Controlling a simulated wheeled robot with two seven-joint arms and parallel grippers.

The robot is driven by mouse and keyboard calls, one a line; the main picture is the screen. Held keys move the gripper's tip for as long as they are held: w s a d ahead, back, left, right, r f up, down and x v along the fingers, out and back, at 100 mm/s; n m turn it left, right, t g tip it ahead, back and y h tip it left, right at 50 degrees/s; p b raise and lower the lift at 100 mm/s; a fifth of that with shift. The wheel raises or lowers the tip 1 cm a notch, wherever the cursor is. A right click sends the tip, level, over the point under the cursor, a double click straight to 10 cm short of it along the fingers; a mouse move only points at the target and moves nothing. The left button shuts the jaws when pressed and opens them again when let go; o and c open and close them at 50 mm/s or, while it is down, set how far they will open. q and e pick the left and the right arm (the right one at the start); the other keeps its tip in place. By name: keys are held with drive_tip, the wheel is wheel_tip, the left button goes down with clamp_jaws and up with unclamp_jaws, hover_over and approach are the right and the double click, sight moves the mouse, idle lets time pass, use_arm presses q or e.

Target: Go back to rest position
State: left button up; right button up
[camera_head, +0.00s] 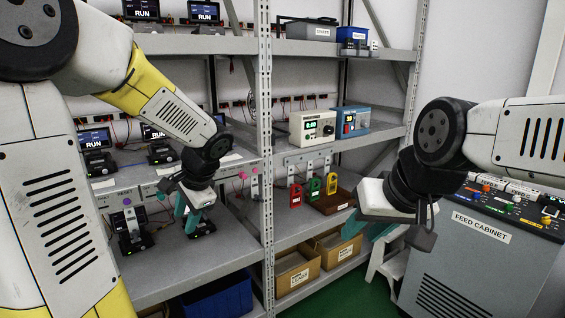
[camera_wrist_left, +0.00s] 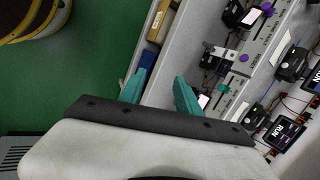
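My left gripper (camera_head: 187,214) hangs over the left rack's middle shelf (camera_head: 185,262), in front of the small devices. In the left wrist view its two teal fingers (camera_wrist_left: 160,92) are spread apart with nothing between them. My right gripper (camera_head: 392,230) is in front of the right rack, left of the feed cabinet (camera_head: 480,238). Its teal fingers are partly hidden behind its own wrist parts, so its opening does not show clearly.
Devices with RUN screens (camera_head: 94,139) stand on the left rack. Red, green and yellow padlock-like tags (camera_head: 314,187) and boxed instruments (camera_head: 312,126) are on the right rack. Cardboard boxes (camera_head: 297,274) and a blue bin (camera_head: 222,297) sit low. Green floor (camera_head: 362,297) shows between rack and cabinet.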

use_arm(q)
drive_tip(key=s+d+r+n+t+h, duration=0.1)
drive_tip(key=s+d+r+n+h, duration=0.2)
drive_tip(key=s, duration=0.4)
drive_tip(key=s+d+r+n+t+h, duration=0.2)
drive_tip(key=s+d+r+n+h, duration=0.1)
drive_tip(key=s, duration=0.5)
drive_tip(key=d+r+n, duration=0.1)
drive_tip(key=d+n, duration=0.1)
drive_tip(key=d, duration=0.1)
drive_tip(key=shift+s+d+h, duration=0.15)
drive_tip(key=shift+s+h, duration=0.1)
drive_tip(key=shift+h, duration=0.15)
idle(1.0)
